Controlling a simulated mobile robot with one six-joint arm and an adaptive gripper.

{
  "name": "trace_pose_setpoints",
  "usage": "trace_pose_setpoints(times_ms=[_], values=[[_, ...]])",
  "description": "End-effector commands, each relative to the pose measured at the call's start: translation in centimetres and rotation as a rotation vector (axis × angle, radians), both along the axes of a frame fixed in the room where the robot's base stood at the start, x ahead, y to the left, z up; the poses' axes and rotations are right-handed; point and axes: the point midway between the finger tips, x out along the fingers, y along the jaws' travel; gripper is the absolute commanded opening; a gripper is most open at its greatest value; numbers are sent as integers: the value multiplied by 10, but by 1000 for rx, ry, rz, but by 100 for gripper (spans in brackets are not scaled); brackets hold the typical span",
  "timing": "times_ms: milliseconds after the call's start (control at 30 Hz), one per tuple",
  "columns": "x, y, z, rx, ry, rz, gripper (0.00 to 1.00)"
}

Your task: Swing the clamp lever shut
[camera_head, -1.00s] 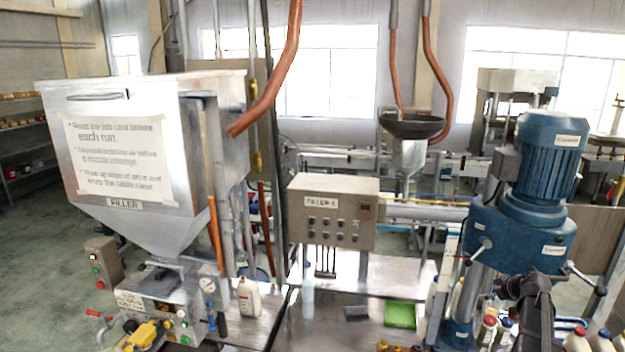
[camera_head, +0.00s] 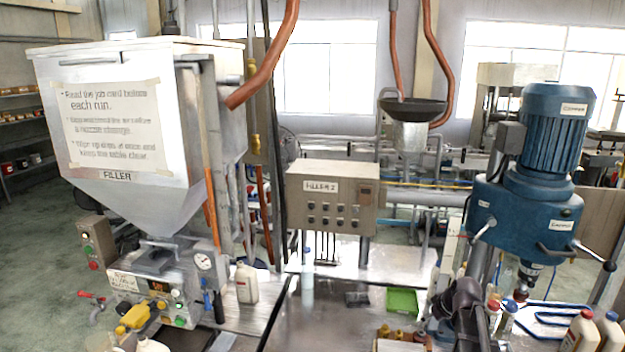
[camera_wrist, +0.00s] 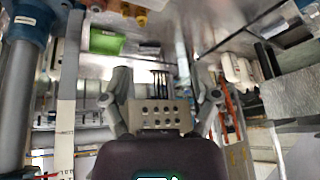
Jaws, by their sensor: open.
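The filler machine's lower front block (camera_head: 150,290) is at the lower left in the head view. It carries a red-handled lever (camera_head: 92,295), a yellow part (camera_head: 138,315) and a blue handle (camera_head: 217,305). I cannot tell which of these, if any, is the clamp lever. My gripper (camera_wrist: 163,80) is open and empty in the wrist view, its two fingers spread apart. The control box with buttons (camera_wrist: 157,115) shows beyond and between them. In the head view, dark parts of my arm show at the lower right, far from the filler block.
A white bottle (camera_head: 246,283) stands right of the filler block. A green tray (camera_head: 402,302) lies on the metal table (camera_head: 320,325). The blue drill-like machine (camera_head: 525,215) and several bottles crowd the right. The FILLER 2 box (camera_head: 333,195) stands behind the table.

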Motion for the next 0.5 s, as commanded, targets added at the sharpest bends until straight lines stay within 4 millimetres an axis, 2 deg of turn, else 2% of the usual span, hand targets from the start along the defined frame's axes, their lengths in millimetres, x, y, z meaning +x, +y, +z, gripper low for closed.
trace_pose_setpoints(times_ms=[33, 200, 500], values=[[-15, 22, -21, 0, 37, -7, 78], [-51, 72, -57, -8, 162, -64, 78], [-124, 142, -114, -76, 348, -194, 78]])
